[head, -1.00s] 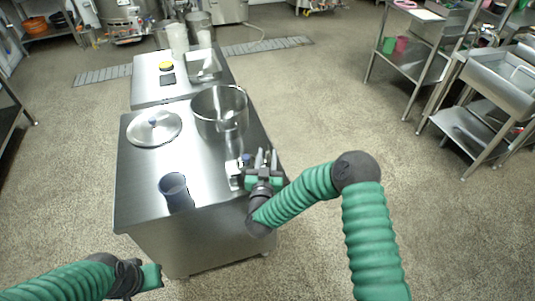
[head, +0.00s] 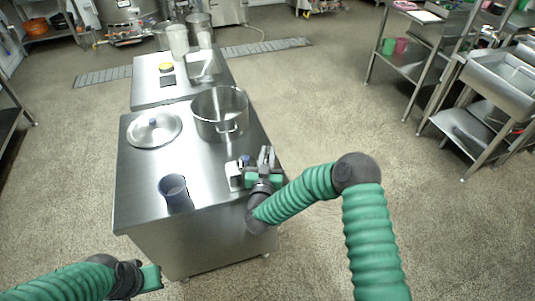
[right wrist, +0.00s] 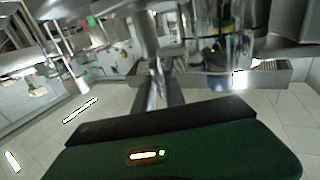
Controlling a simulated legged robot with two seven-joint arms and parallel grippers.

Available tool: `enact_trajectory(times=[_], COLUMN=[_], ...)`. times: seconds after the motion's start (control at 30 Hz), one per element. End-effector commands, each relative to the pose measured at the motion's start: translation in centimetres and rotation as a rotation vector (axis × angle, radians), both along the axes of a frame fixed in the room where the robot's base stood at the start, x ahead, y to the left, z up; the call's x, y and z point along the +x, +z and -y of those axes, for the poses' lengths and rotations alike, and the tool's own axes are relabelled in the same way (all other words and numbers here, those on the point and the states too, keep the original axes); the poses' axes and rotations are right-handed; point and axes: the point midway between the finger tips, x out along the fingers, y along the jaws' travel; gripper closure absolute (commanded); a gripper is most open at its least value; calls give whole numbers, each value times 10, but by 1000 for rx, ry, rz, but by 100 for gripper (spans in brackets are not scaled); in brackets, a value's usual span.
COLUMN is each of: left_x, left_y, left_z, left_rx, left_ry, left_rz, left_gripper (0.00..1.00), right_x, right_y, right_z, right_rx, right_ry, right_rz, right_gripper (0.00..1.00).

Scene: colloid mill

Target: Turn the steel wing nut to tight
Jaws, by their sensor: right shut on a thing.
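My right gripper (head: 266,156) is at the right edge of the near steel table, beside a small steel-and-white unit (head: 235,176) with a blue part (head: 245,160). Its fingers are close together, shut on a small steel piece that I take for the wing nut; the fingers largely hide it in the head view. In the right wrist view the fingers (right wrist: 160,92) reach up to shiny steel parts, and the nut's outline is unclear there. My left gripper (head: 150,279) is low at the left, away from the table; its jaw opening cannot be made out.
A large steel pot (head: 220,116), a round lid (head: 154,130) and a dark blue-grey cup (head: 173,187) stand on the near table (head: 140,205). A second table (head: 150,93) adjoins behind. The floor right of the tables is clear up to steel racks (head: 490,95).

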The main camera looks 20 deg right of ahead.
Motion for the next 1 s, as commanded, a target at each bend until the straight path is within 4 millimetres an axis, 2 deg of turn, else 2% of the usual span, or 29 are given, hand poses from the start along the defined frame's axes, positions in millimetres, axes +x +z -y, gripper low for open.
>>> enact_trajectory(times=[0.17,0.47,0.7,1.0], left_x=[0,0,0,0], left_y=[1,1,-6,-17], left_z=[0,0,0,0], left_rx=[0,0,0,0], left_ry=[0,0,0,0], left_rz=[0,0,0,0], left_gripper=[100,100,100,100], right_x=[0,1,2,3], right_y=[1,0,-1,-1], right_z=[-2,-4,-5,-5], right_rx=[0,1,1,1], right_ry=[-50,-249,-429,-579], right_rz=[1,3,4,3], right_gripper=[100,100,100,100])
